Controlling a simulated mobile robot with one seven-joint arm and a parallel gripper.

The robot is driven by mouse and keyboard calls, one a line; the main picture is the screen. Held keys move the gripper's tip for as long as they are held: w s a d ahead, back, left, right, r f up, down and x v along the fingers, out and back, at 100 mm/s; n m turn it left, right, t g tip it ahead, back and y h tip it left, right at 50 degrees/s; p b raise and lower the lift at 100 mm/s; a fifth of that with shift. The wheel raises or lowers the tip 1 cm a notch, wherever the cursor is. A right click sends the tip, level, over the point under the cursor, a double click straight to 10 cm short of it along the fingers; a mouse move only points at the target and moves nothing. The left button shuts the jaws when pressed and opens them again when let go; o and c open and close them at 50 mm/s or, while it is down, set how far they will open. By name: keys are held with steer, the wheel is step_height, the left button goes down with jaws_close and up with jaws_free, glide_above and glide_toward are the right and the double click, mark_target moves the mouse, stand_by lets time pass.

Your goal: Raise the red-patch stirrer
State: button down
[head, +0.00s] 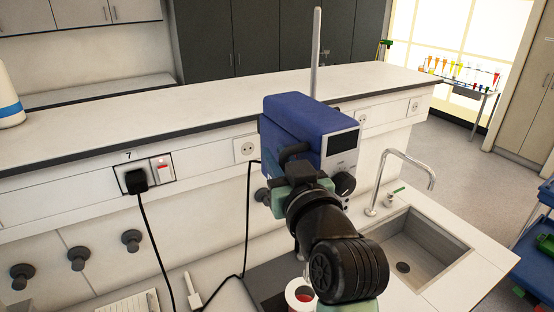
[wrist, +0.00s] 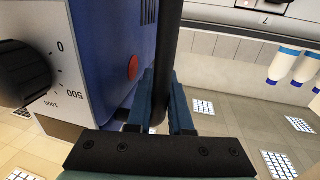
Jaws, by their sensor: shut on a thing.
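The stirrer (head: 295,118) is a blue box with a dark display and a black knob on its pale front, in the middle of the head view. In the wrist view its blue side (wrist: 105,50) carries a round red patch (wrist: 133,67). A tall grey rod (head: 316,55) rises behind it. My gripper (wrist: 160,112) is shut on a black bar (wrist: 170,55) beside the blue side, seemingly the stirrer's handle (head: 293,151). My wrist hides part of the stirrer's lower side in the head view. Whether the stirrer bears on anything beneath is hidden.
A white cup with red inside (head: 300,291) stands below, partly behind my arm. A sink (head: 410,245) with a tap (head: 405,160) lies to the right. A raised white shelf (head: 190,110) runs behind. A black cable (head: 247,210) hangs left of the stirrer.

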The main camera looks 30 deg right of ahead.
steer(key=shift+r, duration=0.5)
steer(key=c, duration=1.1)
jaws_free()
steer(key=shift+f, duration=0.15)
steer(key=shift+s+f+b, duration=0.2)
steer(key=shift+s+b, duration=0.15)
steer(key=shift+s, duration=0.2)
steer(key=s+a+b, duration=0.2)
steer(key=s+b, duration=0.2)
steer(key=s, duration=0.7)
steer(key=shift+s+r+b, duration=0.15)
steer(key=shift+s+b, duration=0.25)
